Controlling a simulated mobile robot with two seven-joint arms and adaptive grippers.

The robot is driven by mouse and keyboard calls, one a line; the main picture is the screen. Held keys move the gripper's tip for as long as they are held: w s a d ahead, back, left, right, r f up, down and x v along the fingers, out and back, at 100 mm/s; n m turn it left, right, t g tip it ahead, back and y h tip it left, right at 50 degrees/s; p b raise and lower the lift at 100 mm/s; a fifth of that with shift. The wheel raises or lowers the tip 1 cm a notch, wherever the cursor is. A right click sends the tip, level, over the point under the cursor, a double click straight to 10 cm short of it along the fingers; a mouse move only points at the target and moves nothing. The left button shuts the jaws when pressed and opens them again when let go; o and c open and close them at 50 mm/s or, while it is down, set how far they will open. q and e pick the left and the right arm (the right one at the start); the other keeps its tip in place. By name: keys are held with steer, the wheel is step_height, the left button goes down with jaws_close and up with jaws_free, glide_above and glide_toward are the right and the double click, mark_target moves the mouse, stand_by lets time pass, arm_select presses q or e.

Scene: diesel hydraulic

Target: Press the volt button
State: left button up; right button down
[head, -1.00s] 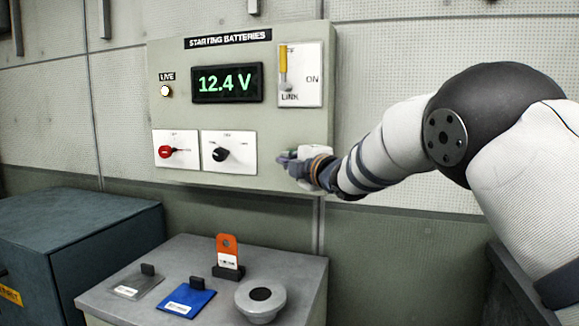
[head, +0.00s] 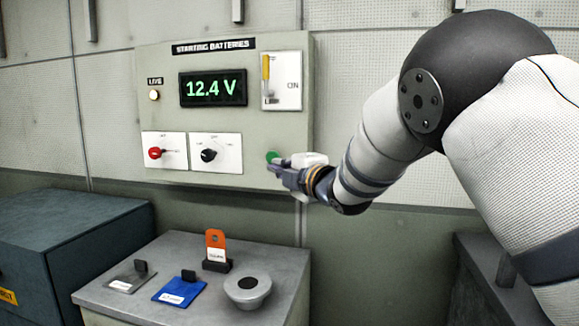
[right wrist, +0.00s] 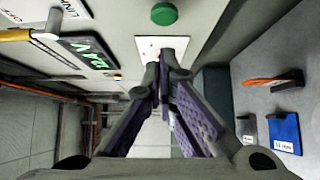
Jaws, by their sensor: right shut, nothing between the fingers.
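The green round button (head: 272,157) sits low on the right side of the beige STARTING BATTERIES panel (head: 285,125). It also shows in the right wrist view (right wrist: 164,14), at the top, beyond the fingertips. No label on it can be read. The panel's display (head: 213,87) reads 12.4 V in green. My right gripper (head: 272,169) is shut and empty, with its fingertips just below and in front of the button in the head view. In the right wrist view its fingers (right wrist: 165,65) point up with a gap to the button. My left gripper is not in view.
The panel also has a red knob (head: 155,153), a black knob (head: 208,155), a yellow-handled lever (head: 266,68) and a LIVE lamp (head: 154,95).

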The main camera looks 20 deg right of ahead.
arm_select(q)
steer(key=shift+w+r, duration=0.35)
arm_select(e)
steer(key=s, duration=0.3)
steer(key=shift+s+d, duration=0.2)
steer(key=shift+s, duration=0.15)
